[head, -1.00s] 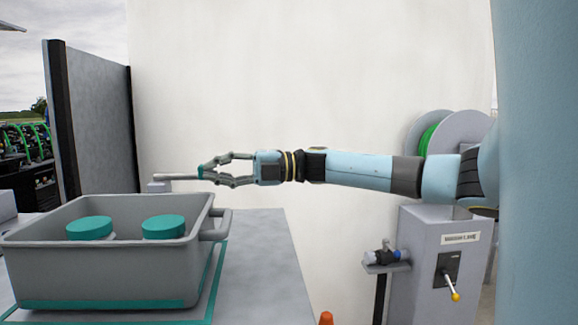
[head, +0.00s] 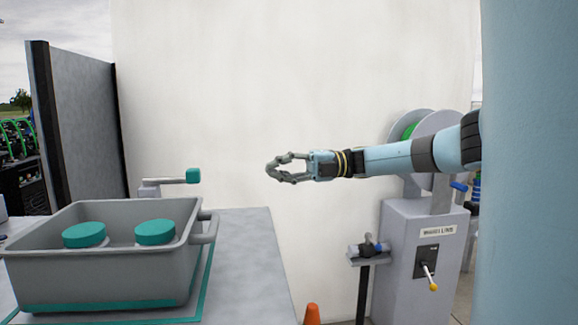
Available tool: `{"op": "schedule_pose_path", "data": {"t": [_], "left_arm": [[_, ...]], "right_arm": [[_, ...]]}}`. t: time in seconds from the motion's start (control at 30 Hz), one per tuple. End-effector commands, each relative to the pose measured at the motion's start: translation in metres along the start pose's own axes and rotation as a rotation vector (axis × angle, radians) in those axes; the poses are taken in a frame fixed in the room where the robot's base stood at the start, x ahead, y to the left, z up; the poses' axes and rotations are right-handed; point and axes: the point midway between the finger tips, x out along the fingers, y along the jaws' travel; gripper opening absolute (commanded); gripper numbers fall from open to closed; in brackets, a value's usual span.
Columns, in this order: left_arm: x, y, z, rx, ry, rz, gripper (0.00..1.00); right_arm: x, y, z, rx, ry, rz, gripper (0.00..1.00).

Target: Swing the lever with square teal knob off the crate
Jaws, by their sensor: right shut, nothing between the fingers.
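The lever (head: 168,181) is a grey bar on a small block behind the crate. Its square teal knob (head: 193,175) is at the right end. The bar points right and runs behind the crate's back rim, not visibly across its opening. The grey crate (head: 100,275) stands on the table with two teal-lidded jars (head: 84,235) in it. My right gripper (head: 270,168) is in the air to the right of the knob, clear of it. Its fingers point left and their tips meet, with nothing between them. My left gripper is not in view.
The crate stands inside a teal outline on the grey table (head: 252,250), whose right part is bare. A grey pedestal (head: 405,265) with a yellow-tipped switch and a valve (head: 368,247) stands at right. An orange cone (head: 312,314) is below. A dark-edged panel (head: 75,125) stands at left.

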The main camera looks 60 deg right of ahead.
Motion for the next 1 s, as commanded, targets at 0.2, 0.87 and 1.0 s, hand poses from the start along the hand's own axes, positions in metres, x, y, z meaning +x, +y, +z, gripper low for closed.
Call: {"op": "schedule_pose_path", "data": {"t": [0.2, 0.87, 1.0], "left_arm": [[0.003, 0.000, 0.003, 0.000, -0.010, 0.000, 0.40], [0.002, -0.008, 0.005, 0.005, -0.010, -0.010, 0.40], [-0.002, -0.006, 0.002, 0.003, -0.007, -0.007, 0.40]], "right_arm": [[-0.024, -0.001, 0.006, -0.001, -0.001, -0.001, 0.00], [-0.028, 0.000, 0.006, 0.000, 0.001, 0.000, 0.00], [-0.027, -0.011, -0.001, 0.029, -0.002, 0.010, 0.00]]}}
